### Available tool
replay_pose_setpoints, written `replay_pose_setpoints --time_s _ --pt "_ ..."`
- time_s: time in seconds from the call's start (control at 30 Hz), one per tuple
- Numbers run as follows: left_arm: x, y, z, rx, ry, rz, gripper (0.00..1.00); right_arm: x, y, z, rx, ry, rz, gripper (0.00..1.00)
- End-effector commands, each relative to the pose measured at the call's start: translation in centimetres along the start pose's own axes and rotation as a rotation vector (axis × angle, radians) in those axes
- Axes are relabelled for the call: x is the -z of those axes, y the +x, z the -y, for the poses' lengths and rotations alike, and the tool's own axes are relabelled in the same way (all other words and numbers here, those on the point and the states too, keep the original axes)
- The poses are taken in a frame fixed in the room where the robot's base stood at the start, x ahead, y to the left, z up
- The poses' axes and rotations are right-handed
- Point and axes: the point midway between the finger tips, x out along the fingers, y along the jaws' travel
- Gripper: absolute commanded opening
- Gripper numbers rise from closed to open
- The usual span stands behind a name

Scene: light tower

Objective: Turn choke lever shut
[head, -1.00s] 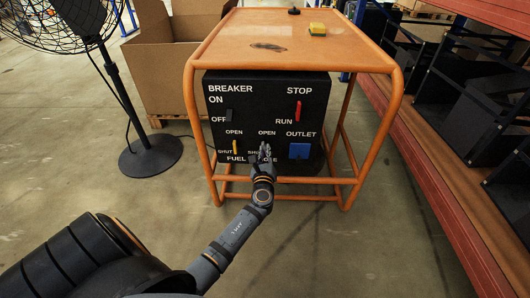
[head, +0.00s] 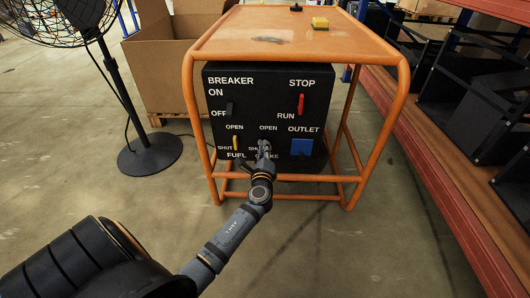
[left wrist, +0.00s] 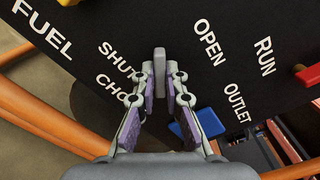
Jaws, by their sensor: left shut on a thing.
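The choke lever is a small grey bar (left wrist: 159,62) on the black front panel, between the words SHUT and OPEN in the left wrist view. My left gripper (left wrist: 161,72) has its fingertips closed around the lever's two sides. In the head view my left gripper (head: 264,146) is at the lower middle of the generator panel (head: 265,93) and hides the lever. The OPEN label stands above it and SHUT to its left. The lever's exact angle is hard to tell. My right gripper is not in view.
A yellow fuel lever (head: 235,143) is just left of my gripper, and a blue outlet (head: 301,147) is to its right. A red stop lever (head: 300,104) and black breaker switch (head: 229,109) sit higher. An orange tube frame (head: 191,125) surrounds the panel.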

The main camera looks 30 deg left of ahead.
Motion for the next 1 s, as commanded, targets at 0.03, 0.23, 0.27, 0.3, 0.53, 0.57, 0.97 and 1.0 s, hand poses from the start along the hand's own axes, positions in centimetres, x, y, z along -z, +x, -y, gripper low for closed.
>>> replay_pose_setpoints --time_s 0.03,0.23,0.27,0.3,0.53,0.57,0.97,1.0 --pt "0.2 0.0 -0.5 0.000 -0.041 0.000 0.00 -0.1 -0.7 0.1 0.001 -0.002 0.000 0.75" --pt "0.3 0.0 -0.8 0.000 -0.228 -0.001 0.00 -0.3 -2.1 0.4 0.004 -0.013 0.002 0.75" --pt "0.3 0.0 -0.8 0.000 -0.254 -0.001 0.00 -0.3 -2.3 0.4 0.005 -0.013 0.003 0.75" --pt "0.3 0.0 -0.9 -0.001 -0.288 -0.001 0.00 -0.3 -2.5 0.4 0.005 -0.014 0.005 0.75" --pt "0.4 0.0 -1.2 -0.002 -0.458 0.000 0.00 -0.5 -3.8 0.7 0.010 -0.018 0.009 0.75" --pt "0.4 0.0 -1.2 -0.002 -0.476 0.000 0.00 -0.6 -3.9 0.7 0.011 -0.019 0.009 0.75" --pt "0.4 0.0 -1.2 -0.003 -0.616 -0.001 0.00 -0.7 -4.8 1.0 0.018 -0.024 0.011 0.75" --pt "0.4 0.0 -1.2 -0.003 -0.621 -0.001 0.00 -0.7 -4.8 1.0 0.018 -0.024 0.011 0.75"
